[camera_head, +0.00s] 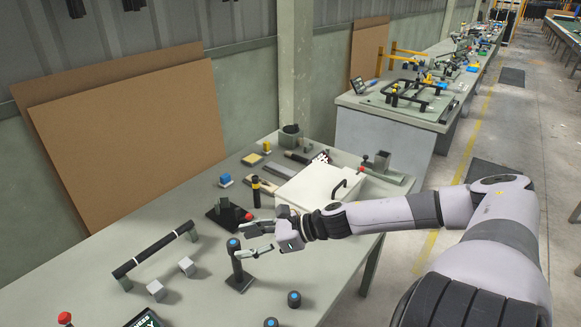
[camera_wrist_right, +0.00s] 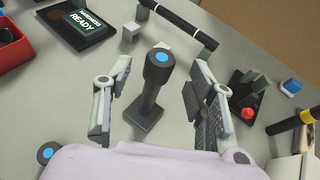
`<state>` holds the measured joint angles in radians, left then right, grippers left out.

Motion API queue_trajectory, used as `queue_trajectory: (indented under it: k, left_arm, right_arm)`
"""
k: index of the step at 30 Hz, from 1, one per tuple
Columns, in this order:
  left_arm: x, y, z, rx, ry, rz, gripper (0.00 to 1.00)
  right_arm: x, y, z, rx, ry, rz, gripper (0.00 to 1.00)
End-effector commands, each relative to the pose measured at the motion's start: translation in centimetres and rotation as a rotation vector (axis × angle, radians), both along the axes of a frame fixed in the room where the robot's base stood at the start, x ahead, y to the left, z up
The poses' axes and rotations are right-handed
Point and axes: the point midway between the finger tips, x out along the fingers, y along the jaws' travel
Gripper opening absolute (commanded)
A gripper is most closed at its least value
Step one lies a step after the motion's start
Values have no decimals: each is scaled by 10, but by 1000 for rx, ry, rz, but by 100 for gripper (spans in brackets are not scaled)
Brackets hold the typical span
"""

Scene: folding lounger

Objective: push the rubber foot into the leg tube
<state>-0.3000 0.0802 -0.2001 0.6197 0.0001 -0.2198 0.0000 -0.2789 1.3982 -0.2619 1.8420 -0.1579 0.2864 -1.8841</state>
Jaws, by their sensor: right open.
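A dark leg tube (camera_head: 238,266) stands upright on a flat dark base on the grey table. A black rubber foot (camera_head: 233,244) with a blue dot is at its top; I cannot tell how deep it sits. In the right wrist view the foot (camera_wrist_right: 160,64) looks wider than the tube (camera_wrist_right: 148,105). My right gripper (camera_head: 243,242) is open, its fingers either side of the foot and tube, with visible gaps. Two similar black feet with blue dots, one nearer (camera_head: 271,322) and one farther (camera_head: 294,299), stand on the table. My left gripper is not in view.
A dark bar (camera_head: 155,250) lies across supports to the left, near two pale cubes. A dark fixture (camera_head: 228,214) and a yellow-banded post (camera_head: 256,192) stand behind the gripper. A screen (camera_wrist_right: 85,28) reads READY.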

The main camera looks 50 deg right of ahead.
Motion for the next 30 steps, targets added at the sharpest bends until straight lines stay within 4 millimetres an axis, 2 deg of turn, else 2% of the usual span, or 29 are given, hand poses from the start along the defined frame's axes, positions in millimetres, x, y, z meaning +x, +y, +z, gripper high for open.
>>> queue_trajectory:
  k: [19,26,30]
  left_arm:
    - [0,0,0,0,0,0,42]
    - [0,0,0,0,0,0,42]
    - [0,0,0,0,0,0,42]
  right_arm:
    - [-29,-21,-1,-1,3,2,51]
    - [-46,-34,-1,1,3,0,51]
    - [-62,-47,-1,1,0,-3,51]
